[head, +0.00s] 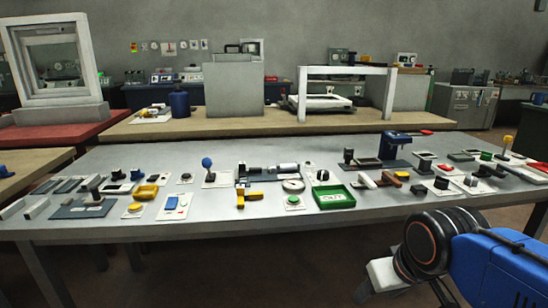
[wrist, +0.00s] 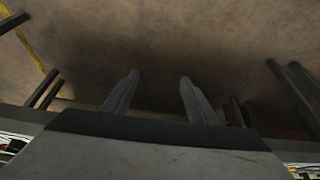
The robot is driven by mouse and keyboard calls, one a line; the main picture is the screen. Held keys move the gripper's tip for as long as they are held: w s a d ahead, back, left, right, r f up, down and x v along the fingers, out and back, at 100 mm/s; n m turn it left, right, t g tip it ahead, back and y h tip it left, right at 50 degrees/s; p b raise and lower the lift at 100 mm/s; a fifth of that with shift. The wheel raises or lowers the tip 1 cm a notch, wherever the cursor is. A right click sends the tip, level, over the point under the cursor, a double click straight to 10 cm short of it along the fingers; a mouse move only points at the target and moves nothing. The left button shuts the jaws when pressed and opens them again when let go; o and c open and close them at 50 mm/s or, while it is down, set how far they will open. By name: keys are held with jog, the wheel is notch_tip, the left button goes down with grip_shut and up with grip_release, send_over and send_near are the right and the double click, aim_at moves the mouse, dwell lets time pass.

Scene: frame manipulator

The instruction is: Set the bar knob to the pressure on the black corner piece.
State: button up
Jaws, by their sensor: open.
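A small dial with a black knob on a white plate (head: 323,177) stands near the middle of the grey table; it may be the bar knob, but its setting is too small to read. I cannot pick out the black corner piece for certain among the small dark parts, and no pressure figure is legible. My gripper (wrist: 158,77) is open and empty in the wrist view, with its two dark fingers apart above the brown floor. In the head view my blue arm is at the lower right, in front of the table and apart from everything on it.
The grey table (head: 225,221) is crowded with small parts. A green tray (head: 334,207), a yellow angled block (head: 247,200), a blue-knobbed lever (head: 207,163) and a tall blue press (head: 400,143) stand on it. Its front strip is mostly clear.

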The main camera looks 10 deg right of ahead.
jog(key=w+r+n, duration=0.1)
jog(key=w+r, duration=1.4)
jog(key=w, duration=0.3)
jog(key=n, duration=0.1)
send_near(323, 172)
jog(key=x, duration=0.8)
jog(key=shift+w+d+f, duration=0.1)
jog(key=shift+w+f, duration=0.05)
jog(key=c, duration=1.1)
